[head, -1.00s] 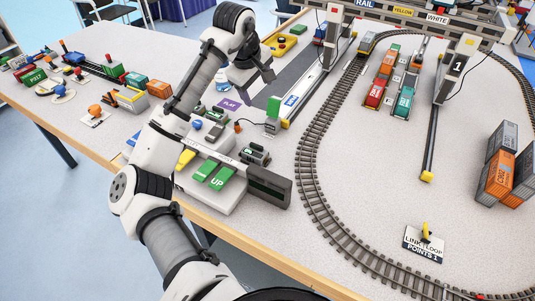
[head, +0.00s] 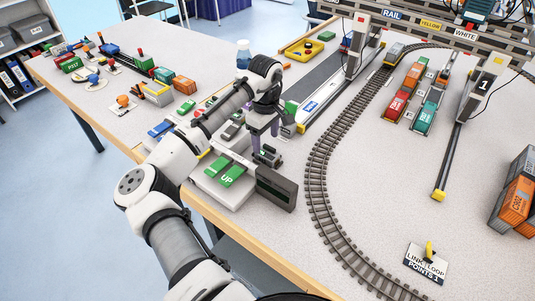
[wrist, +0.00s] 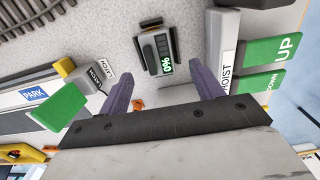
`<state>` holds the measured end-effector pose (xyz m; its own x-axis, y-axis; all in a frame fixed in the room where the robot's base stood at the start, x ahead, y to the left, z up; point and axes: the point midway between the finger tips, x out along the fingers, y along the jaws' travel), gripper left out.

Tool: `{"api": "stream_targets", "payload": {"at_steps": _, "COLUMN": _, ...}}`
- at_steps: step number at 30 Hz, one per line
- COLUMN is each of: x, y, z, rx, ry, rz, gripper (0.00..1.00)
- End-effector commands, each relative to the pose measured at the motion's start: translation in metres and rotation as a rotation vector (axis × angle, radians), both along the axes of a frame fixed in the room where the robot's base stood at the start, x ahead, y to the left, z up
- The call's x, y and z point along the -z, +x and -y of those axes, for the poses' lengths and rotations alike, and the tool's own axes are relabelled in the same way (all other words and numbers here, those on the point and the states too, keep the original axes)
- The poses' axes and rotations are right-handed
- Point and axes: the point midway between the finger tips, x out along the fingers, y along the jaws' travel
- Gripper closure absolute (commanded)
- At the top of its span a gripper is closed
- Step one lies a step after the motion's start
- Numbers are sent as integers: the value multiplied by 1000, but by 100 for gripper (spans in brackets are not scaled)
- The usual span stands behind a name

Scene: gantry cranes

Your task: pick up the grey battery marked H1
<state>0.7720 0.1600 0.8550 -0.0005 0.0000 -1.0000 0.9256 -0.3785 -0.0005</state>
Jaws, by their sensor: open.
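A small dark device (wrist: 157,48) with a green 0% display and a grey block set in it lies between and beyond my fingertips in the wrist view. In the head view this device (head: 267,157) sits beside the console with the UP key. The grey block may be the battery, but I cannot read an H1 mark on it. My gripper (wrist: 157,77) is open, its two purple fingers spread wide with nothing between them. In the head view my gripper (head: 264,138) points down just above the device.
The green UP key (wrist: 275,48) and HOIST panel (wrist: 228,45) stand close to one finger. A green latch paddle (wrist: 58,107) and PARK strip (wrist: 32,95) lie on the other side. The curved track (head: 320,180) runs to the right.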

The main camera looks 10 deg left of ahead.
Motion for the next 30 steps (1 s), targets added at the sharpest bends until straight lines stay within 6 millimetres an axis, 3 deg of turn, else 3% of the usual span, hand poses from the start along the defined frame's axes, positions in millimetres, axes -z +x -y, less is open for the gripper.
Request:
{"api": "stream_targets", "payload": {"at_steps": 5, "x": 11, "y": 0, "z": 1, "rx": 1, "ry": 0, "rz": -1, "gripper": 35}}
{"api": "stream_targets", "payload": {"at_steps": 14, "x": 50, "y": 0, "z": 3, "rx": 0, "ry": 1, "rz": -2, "gripper": 35}}
{"api": "stream_targets", "payload": {"at_steps": 22, "x": 55, "y": 1, "z": 4, "rx": 0, "ry": 0, "rz": 1, "gripper": 35}}
{"api": "stream_targets", "payload": {"at_steps": 30, "x": 55, "y": 1, "z": 4, "rx": 1, "ry": 0, "rz": 1, "gripper": 69}}
